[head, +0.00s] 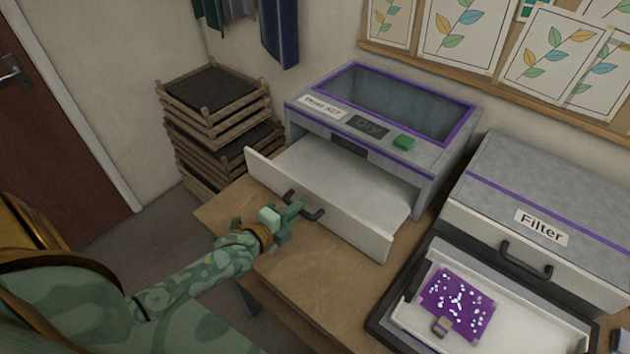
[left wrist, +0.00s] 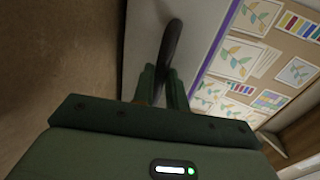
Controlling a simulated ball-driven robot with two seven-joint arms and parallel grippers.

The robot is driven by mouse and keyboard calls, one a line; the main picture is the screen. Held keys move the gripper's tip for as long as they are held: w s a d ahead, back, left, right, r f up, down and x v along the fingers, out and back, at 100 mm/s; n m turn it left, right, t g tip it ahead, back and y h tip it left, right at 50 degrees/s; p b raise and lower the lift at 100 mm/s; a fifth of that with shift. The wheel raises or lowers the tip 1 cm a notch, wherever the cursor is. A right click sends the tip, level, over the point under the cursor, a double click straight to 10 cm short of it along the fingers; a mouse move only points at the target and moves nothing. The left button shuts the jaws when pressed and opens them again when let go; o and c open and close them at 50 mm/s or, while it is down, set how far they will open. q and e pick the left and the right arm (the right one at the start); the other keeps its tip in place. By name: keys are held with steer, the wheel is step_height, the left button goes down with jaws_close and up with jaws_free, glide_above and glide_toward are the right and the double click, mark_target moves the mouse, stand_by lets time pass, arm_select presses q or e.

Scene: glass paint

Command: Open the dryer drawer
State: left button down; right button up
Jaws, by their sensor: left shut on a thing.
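The dryer (head: 350,118) is a grey box with purple trim, a dark window on top and a green button. Its white drawer (head: 345,185) is pulled out toward me and its inside looks empty. The dark drawer handle (head: 305,206) is on the drawer's front panel; it also shows in the left wrist view (left wrist: 171,45). My left gripper (head: 288,214) is shut on this handle, with its fingers (left wrist: 163,85) on both sides of it in the left wrist view. My right gripper is not in view.
The filter unit (head: 560,200) stands right of the dryer. Its open tray (head: 405,318) holds a purple sheet (head: 457,302) with white dots. Wooden frames (head: 212,105) are stacked at the left. The wooden table (head: 240,205) is bare in front of the drawer.

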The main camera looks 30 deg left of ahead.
arm_select(q)
steer(key=f+p+v, duration=0.1)
steer(key=v, duration=0.3)
steer(key=f+p+v, duration=0.1)
steer(key=v, duration=0.4)
steer(key=p+v, duration=0.1)
steer(key=v, duration=0.3)
steer(key=shift+s+f+p, duration=0.4)
steer(key=shift+s+f, duration=0.05)
steer(key=c, duration=1.4)
jaws_free()
steer(key=v, duration=1.6)
steer(key=shift+s, duration=0.15)
